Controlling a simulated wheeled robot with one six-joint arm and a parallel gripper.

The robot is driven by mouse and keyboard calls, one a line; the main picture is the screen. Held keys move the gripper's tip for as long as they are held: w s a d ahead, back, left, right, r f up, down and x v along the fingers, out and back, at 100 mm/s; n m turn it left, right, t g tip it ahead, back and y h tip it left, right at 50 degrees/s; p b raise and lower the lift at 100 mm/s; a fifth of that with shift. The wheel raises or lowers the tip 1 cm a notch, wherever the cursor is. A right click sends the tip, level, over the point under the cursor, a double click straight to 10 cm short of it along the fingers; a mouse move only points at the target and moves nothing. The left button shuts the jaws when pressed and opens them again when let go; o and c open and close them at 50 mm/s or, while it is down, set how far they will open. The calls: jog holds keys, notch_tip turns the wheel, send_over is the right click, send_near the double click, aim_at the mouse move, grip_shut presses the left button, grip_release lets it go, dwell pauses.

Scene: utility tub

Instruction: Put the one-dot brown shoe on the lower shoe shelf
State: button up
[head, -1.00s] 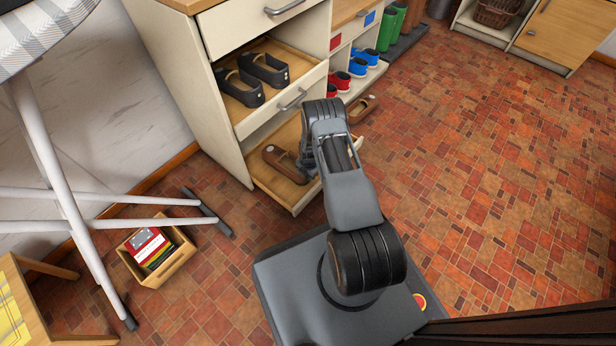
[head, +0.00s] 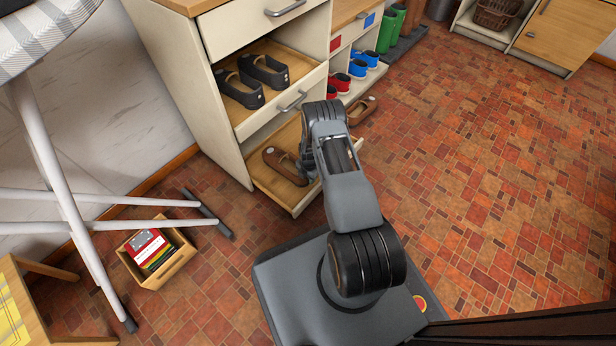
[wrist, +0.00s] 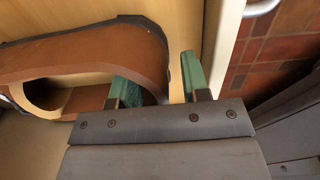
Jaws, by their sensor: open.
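A brown shoe (head: 284,165) lies on the pulled-out lower shelf (head: 292,197) of the cream cabinet; one pale dot seems to show near its far end. In the wrist view the shoe (wrist: 80,58) fills the left side, its rounded end near my gripper. My gripper (wrist: 155,70) is open, its green fingers on either side of that end's wall; I cannot tell whether they touch it. In the head view my arm mostly hides the gripper. A second brown shoe (head: 362,109) is on the floor right of the cabinet; its dots are too small to tell.
Black shoes (head: 252,80) sit on the shelf above, under a closed drawer. Red shoes (head: 339,84) and blue shoes (head: 366,57) stand in the neighbouring unit. An ironing board (head: 85,215) and a small wooden box (head: 158,262) are at left. The tiled floor at right is clear.

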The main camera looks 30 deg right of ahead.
notch_tip(320, 180, up, 11)
jog(key=p, duration=0.4)
jog(key=shift+s+d+p, duration=0.1)
jog(key=shift+p, duration=0.25)
jog(key=s+a+r+m+t, duration=0.1)
jog(key=a+r+m, duration=0.3)
jog(key=r, duration=0.9)
jog(key=s+a+r+m, duration=0.1)
jog(key=r+m, duration=0.4)
jog(key=r, duration=0.8)
jog(key=s+a+r+m, duration=0.3)
jog(key=s+r+m, duration=0.4)
jog(key=s, duration=0.2)
jog(key=s+a+r+m+t, duration=0.1)
jog(key=s+a+r+m, duration=0.2)
jog(key=s+r+m, duration=0.3)
jog(key=shift+s+r+m, duration=0.4)
jog(key=shift+s+r, duration=0.7)
jog(key=shift+s, duration=0.85)
jog(key=shift+a, duration=0.1)
